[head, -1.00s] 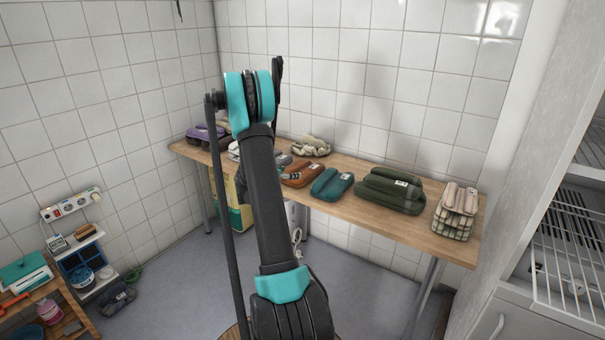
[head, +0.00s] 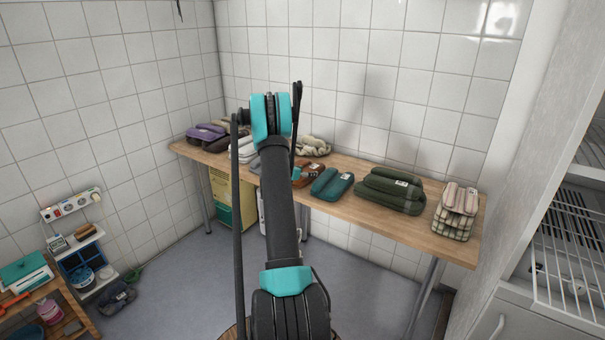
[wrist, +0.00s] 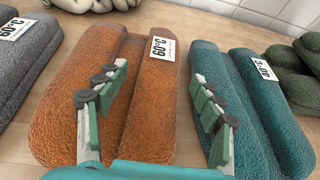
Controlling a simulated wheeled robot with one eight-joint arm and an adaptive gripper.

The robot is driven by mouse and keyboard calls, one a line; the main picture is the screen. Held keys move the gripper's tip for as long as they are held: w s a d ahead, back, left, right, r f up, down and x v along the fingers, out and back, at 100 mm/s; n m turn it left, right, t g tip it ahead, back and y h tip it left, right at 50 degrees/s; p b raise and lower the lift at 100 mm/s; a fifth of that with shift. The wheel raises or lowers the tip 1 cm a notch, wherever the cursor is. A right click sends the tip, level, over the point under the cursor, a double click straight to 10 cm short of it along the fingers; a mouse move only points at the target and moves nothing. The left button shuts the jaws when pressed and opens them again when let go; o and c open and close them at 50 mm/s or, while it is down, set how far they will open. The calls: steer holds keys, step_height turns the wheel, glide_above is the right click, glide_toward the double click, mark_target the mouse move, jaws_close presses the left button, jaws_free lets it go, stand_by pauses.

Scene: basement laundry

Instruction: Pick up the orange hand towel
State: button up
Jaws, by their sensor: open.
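The orange hand towel (wrist: 75,95) is a folded, rust-orange roll with a white 60°C label, lying on the wooden table. In the head view the orange towel (head: 312,169) shows just right of my arm, partly hidden behind it. My gripper (wrist: 155,115) is open and empty in the wrist view. Its left finger overlaps the orange towel in the picture, and its right finger overlaps the teal towel beside it. I cannot tell whether either finger touches a towel. In the head view the fingertips are hidden behind my arm.
A teal towel (wrist: 262,105) with a 40°C label lies close on the right, and a grey towel (wrist: 22,65) on the left. A cream towel (head: 315,147) lies behind. Green towels (head: 385,190) and a checked stack (head: 457,208) stand farther right on the table (head: 345,211).

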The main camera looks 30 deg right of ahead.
steer(key=shift+x, duration=0.95)
jaws_close()
